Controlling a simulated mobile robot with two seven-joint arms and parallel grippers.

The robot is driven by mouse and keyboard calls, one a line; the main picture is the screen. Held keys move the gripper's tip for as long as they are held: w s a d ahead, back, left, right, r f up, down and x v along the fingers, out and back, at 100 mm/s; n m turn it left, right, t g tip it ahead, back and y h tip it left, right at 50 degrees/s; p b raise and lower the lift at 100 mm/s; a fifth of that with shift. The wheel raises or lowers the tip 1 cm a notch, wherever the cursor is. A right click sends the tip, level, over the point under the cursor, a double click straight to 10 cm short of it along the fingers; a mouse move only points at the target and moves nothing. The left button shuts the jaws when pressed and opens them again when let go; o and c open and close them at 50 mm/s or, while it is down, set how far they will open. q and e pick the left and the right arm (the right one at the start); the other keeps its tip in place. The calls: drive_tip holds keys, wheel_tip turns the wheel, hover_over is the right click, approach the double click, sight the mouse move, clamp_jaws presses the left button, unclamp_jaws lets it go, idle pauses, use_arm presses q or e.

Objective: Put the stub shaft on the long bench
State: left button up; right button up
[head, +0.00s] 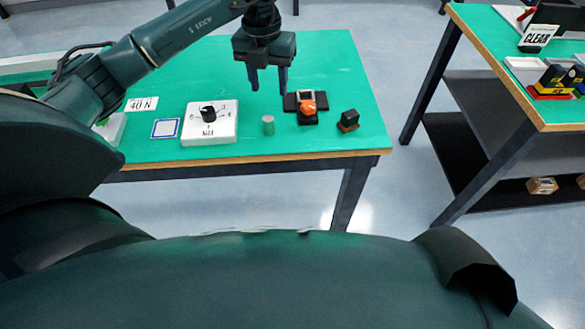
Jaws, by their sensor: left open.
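A small upright grey-green cylinder (268,125), which looks like the stub shaft, stands near the front edge of a green-topped bench (330,70) in front of me. My left gripper (269,90) is open, pointing down with nothing between its fingers. It shows above and behind the cylinder in the head view, apart from it. A second green-topped bench (500,72) stands at the right. I cannot tell which bench is the long one. My right gripper is out of view.
Left of the cylinder are a white block with a black knob (209,125), a blue-framed square (165,128) and a "40 N" card (141,104). Right of it are a dark fixture with an orange part (308,105) and a small black block (348,120). A floor gap separates the benches.

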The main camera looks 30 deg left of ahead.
use_arm(q)
drive_tip(key=s+d+f+m+g+h, duration=0.1)
drive_tip(key=s+d+f+h, duration=0.2)
drive_tip(key=d, duration=0.6)
drive_tip(key=s+d+f+m+g+h, duration=0.1)
drive_tip(key=s+d+f+m+h, duration=0.1)
drive_tip(key=s+d+h, duration=0.5)
drive_tip(key=d+r+n+t+h, duration=0.65)
drive_tip(key=d+r+h, duration=0.2)
drive_tip(key=d, duration=0.35)
drive_tip(key=w+a+f+n+t+y, duration=0.1)
drive_tip(key=a+f+n+t+y, duration=0.25)
drive_tip(key=n+t, duration=0.45)
drive_tip(key=a+f+n+t+y, duration=0.2)
drive_tip(key=a+n+t+y, duration=0.25)
drive_tip(key=n, duration=0.75)
drive_tip(key=s+a+f+n+g+y, duration=0.3)
drive_tip(key=s+f+n+g+y, duration=0.2)
drive_tip(key=s+f, duration=0.4)
wheel_tip(320, 180, down, 4)
drive_tip(key=n+y, duration=0.1)
drive_tip(key=n, duration=0.1)
drive_tip(key=shift+s+f+n, duration=0.15)
drive_tip(key=shift+s+n, duration=0.05)
drive_tip(key=shift+n, duration=0.15)
